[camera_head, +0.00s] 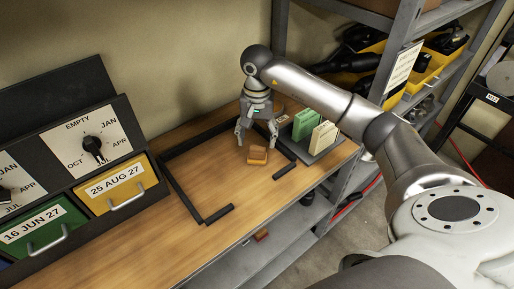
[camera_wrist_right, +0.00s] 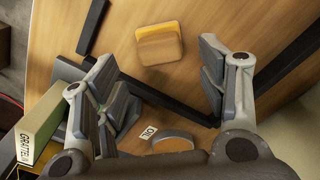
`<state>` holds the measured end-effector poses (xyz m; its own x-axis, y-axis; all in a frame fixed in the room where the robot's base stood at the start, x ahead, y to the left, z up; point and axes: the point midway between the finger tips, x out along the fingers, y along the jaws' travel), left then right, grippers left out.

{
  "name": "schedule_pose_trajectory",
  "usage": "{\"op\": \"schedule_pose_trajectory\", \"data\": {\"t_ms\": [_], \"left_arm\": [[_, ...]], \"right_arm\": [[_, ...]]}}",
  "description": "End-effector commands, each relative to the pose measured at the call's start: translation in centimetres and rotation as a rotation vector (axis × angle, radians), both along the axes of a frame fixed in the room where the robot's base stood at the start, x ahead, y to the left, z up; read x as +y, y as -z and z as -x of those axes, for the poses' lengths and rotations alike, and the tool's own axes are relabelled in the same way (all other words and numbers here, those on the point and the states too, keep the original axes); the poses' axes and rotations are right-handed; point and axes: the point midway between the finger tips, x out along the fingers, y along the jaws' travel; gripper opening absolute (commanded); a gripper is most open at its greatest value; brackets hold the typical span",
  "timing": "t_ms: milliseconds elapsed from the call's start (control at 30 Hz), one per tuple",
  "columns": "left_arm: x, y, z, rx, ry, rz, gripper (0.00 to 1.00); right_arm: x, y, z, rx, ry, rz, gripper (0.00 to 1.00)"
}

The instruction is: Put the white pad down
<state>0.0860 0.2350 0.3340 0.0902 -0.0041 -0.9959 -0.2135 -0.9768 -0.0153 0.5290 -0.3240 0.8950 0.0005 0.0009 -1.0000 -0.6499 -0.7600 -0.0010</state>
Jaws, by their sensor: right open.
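My right gripper (camera_head: 257,140) is open above the bench, its fingers pointing down and nothing between them. In the right wrist view the open fingers (camera_wrist_right: 160,76) are spread wide. An orange-brown block (camera_head: 257,155) lies on the wood just in front of the gripper, apart from it. It also shows in the wrist view (camera_wrist_right: 160,44), beyond the fingertips. I cannot make out a white pad in either view. A round brown-topped piece (camera_wrist_right: 172,142) lies near the gripper's base in the wrist view, partly hidden. My left gripper is not in view.
Black strips (camera_head: 183,187) border a work area on the wooden bench (camera_head: 140,240), with gaps at the front. Green and cream cards (camera_head: 304,125) stand in a holder at right. A dial-and-drawer unit (camera_head: 90,150) is at left. Bare wood lies inside the border.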

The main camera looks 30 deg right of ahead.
Motion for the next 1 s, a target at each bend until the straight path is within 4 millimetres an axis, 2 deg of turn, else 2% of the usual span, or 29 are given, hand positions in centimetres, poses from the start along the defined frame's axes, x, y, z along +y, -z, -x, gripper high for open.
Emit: {"op": "schedule_pose_trajectory", "data": {"t_ms": [100,200,333,500,1000], "left_arm": [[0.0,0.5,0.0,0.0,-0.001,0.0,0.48],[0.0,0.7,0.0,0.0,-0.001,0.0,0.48],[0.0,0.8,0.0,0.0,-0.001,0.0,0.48],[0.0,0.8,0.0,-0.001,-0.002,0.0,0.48],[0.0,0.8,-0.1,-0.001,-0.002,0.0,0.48]], "right_arm": [[0.0,-2.5,-0.1,-0.004,-0.002,0.001,0.66],[0.0,-4.2,0.0,-0.003,-0.001,0.001,0.66],[0.0,-5.5,0.0,0.0,0.0,0.0,0.66],[0.0,-6.1,0.0,0.001,0.0,0.001,0.66],[0.0,-6.1,0.0,0.001,0.0,0.0,0.66]]}}
